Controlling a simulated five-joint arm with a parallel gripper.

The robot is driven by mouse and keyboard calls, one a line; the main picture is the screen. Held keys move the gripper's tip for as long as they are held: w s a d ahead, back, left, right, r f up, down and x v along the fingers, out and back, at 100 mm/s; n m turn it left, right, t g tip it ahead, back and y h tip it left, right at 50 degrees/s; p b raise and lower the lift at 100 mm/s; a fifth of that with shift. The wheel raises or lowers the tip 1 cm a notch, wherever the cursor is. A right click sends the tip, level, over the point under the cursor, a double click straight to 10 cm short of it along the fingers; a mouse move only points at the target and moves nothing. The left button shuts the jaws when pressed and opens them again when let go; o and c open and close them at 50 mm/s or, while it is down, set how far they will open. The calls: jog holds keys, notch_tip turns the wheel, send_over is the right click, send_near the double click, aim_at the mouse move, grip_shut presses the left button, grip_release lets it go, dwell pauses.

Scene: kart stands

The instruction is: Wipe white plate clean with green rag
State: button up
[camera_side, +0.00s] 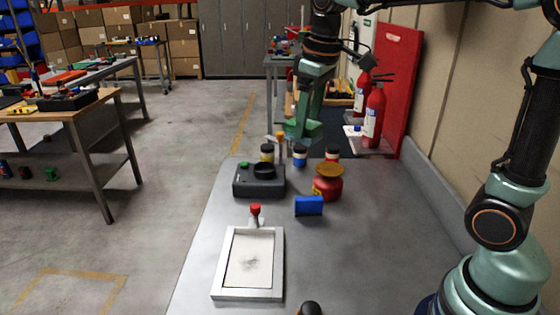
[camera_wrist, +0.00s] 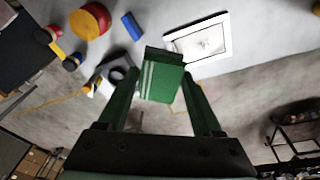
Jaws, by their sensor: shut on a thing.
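The white plate (camera_side: 247,294) lies flat on the grey table at the front, a shallow rectangular piece with a dark smudge near the middle of its face. It also shows at the top of the wrist view (camera_wrist: 211,59), smudge included. My gripper (camera_wrist: 160,88) is shut on the green rag (camera_wrist: 160,79), a green block-like pad with pale stripes, held between the two fingers. In the side view my gripper (camera_side: 300,132) is above the back of the table, behind the jars and well apart from the plate. The rag cannot be told from the green gripper there.
A dark grey box (camera_side: 259,188), a red tub with a gold lid (camera_side: 327,184), a blue block (camera_side: 309,206) and several small jars stand between my gripper and the plate. A red-topped knob (camera_side: 256,210) stands at the plate's back edge. The table right of the plate is mostly clear.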

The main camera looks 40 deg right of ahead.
jog(key=shift+y, duration=0.4)
jog(key=shift+s+a+f, duration=0.15)
jog(key=shift+a+f, duration=2.6)
jog(key=shift+f, duration=1.25)
jog(key=shift+s+a+f, duration=0.15)
jog(key=shift+a+f, duration=2.65)
jog(key=shift+f, duration=1.25)
jog(key=shift+s+a+f, duration=0.15)
jog(key=shift+a+f, duration=2.6)
jog(key=shift+f, duration=1.25)
jog(key=shift+w+d+f, duration=0.2)
jog(key=shift+w+f, duration=0.05)
jog(key=shift+f, duration=0.35)
jog(key=shift+w+d+f, duration=0.2)
jog(key=shift+w+f, duration=0.05)
jog(key=shift+f, duration=0.3)
jog(key=shift+c, duration=0.8)
jog(key=shift+w+d, duration=2.1)
jog(key=shift+d, duration=0.05)
jog(key=s+a, duration=0.5)
notch_tip(320, 180, up, 8)
